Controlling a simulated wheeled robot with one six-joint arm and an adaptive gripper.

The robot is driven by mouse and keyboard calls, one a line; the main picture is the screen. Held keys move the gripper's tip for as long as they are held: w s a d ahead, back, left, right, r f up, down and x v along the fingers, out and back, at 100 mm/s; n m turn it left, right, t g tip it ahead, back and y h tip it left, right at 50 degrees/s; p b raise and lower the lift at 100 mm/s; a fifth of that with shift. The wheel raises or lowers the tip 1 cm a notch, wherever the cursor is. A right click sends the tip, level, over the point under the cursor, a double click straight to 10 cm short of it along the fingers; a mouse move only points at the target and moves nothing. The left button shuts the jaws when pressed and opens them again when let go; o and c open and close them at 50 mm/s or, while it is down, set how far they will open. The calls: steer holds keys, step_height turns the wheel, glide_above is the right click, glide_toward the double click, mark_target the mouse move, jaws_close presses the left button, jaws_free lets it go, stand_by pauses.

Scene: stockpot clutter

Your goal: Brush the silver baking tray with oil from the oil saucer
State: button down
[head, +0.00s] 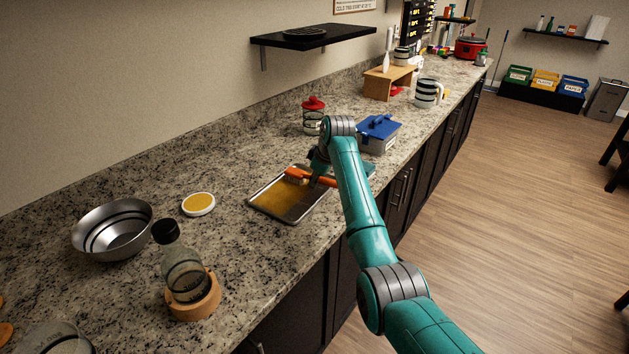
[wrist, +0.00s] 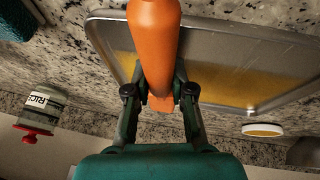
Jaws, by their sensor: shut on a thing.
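The silver baking tray (head: 262,205) lies on the granite counter, with a yellow oily film over much of its floor; it also shows in the wrist view (wrist: 290,45). My gripper (wrist: 160,95) is shut on the orange handle of a brush (wrist: 154,40). In the head view the brush (head: 296,174) reaches over the far part of the tray, and my gripper (head: 318,172) is at the tray's far right side. Whether the bristles touch the tray is hidden. The oil saucer (head: 198,204), white with yellow oil, stands left of the tray; it also shows in the wrist view (wrist: 262,130).
A steel bowl (head: 113,230) and a bottle in a wooden holder (head: 192,296) stand at the left. A red-lidded jar (head: 313,116) and a blue-lidded box (head: 378,133) stand beyond the tray. Counter between saucer and tray is clear.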

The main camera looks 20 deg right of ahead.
steer(key=shift+w+d, duration=1.55)
steer(key=shift+d, duration=0.3)
steer(key=shift+r, duration=1.55)
steer(key=shift+s+d, duration=1.1)
steer(key=shift+s, duration=0.15)
steer(key=shift+s+d, duration=1.05)
steer(key=shift+s, duration=0.2)
steer(key=shift+f, duration=0.2)
steer(key=shift+f, duration=0.95)
steer(key=shift+f, duration=0.45)
